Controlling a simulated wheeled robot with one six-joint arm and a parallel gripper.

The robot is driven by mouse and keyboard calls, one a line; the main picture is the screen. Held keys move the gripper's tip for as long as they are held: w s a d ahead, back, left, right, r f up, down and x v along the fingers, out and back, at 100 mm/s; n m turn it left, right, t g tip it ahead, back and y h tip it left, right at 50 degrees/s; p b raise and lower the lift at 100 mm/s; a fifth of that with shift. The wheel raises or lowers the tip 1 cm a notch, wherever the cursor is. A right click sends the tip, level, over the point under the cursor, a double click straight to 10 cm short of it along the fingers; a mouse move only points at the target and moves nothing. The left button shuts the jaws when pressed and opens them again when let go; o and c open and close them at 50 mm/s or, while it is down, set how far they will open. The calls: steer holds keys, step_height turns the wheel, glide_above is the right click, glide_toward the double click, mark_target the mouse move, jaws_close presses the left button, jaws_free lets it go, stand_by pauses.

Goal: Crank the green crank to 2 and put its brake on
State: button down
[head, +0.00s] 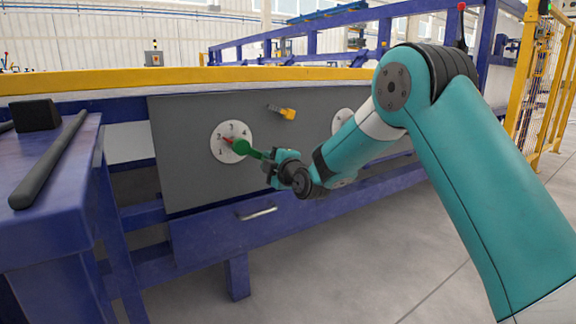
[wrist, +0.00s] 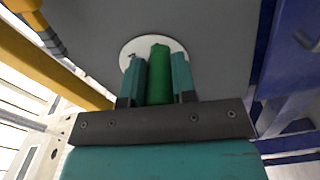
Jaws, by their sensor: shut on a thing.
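The green crank (head: 243,147) sits on a white numbered dial (head: 220,153) on the grey panel. Figures 1 to 4 run around the dial's rim. A small red pointer (head: 227,139) shows at the dial's left; its exact reading is too small to tell. My gripper (head: 270,164) is shut on the crank's handle. In the wrist view the green handle (wrist: 160,75) stands between my two teal fingers (wrist: 159,80), with part of the white dial behind. A yellow lever (head: 288,113) sits on the panel up and right of the dial; I cannot tell whether it is the brake.
A second white dial (head: 343,120) lies to the right, partly behind my arm. Below the panel is a blue drawer front with a metal handle (head: 257,213). A blue bench (head: 60,190) at left holds a dark bar (head: 48,160) and a black block (head: 37,115).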

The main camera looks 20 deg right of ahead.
steer(key=shift+r, duration=0.2)
stand_by(0.3)
steer(key=c, duration=0.9)
jaws_free()
steer(key=shift+s+d, duration=0.15)
steer(key=shift+s, duration=0.35)
steer(key=shift+b+v, duration=1)
steer(key=shift+v, duration=7.15)
